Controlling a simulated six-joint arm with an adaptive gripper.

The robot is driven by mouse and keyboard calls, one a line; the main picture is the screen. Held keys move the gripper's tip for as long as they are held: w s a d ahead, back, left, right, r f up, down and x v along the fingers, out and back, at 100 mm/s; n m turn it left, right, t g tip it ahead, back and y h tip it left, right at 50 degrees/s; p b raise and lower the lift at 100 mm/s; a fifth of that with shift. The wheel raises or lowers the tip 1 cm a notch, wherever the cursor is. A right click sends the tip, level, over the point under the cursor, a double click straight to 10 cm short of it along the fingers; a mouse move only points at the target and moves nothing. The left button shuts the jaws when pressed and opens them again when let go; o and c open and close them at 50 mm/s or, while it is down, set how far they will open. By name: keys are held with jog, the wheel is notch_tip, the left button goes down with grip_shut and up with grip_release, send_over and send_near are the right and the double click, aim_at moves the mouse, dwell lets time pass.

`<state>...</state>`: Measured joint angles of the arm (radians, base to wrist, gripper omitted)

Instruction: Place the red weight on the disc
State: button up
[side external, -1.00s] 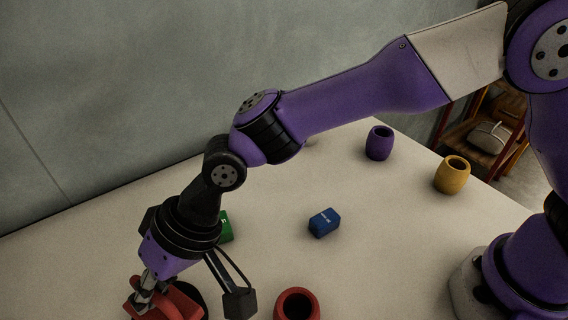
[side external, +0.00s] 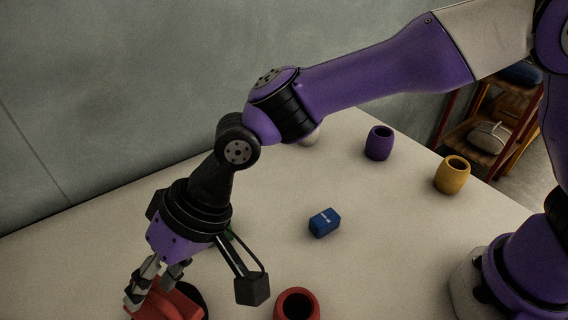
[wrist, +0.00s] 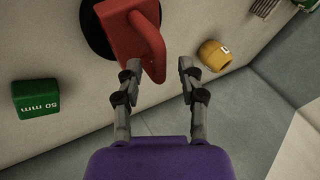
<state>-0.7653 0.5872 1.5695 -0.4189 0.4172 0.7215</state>
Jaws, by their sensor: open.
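The red weight (side external: 177,302), with a raised handle, sits at the bottom left of the side view. In the wrist view the red weight (wrist: 125,30) rests over the black disc (wrist: 92,32), covering much of it. The disc's dark edge (side external: 203,296) also shows in the side view. My gripper (wrist: 160,66) is open, its fingertips on either side of the handle's near end, with a gap on the right. In the side view my gripper (side external: 152,286) is just above the weight. The weight's underside is hidden.
A green block (wrist: 37,98) marked 50 mm lies left of the disc. A blue block (side external: 324,223), a red cup (side external: 297,304), a purple cup (side external: 379,143) and a yellow cup (side external: 451,175) stand on the pale table. A yellow container (wrist: 214,55) shows in the wrist view.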

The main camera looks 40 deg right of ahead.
jog(key=w+d+r+m+t+h, duration=0.15)
jog(key=d+r, duration=0.35)
jog(key=d, duration=0.5)
jog(key=d+r+t+h, duration=0.1)
jog(key=d+r+t, duration=0.1)
jog(key=d+r, duration=0.55)
jog(key=s+d+f+h, duration=0.1)
jog(key=s+d, duration=0.1)
jog(key=d, duration=0.5)
jog(key=s+d+f+m+h, duration=0.1)
jog(key=s+d+h, duration=0.1)
jog(key=d, duration=0.5)
jog(key=s+d+f+m+t+h, duration=0.1)
jog(key=s+d+f+h, duration=0.1)
jog(key=s+d, duration=0.2)
jog(key=d, duration=0.3)
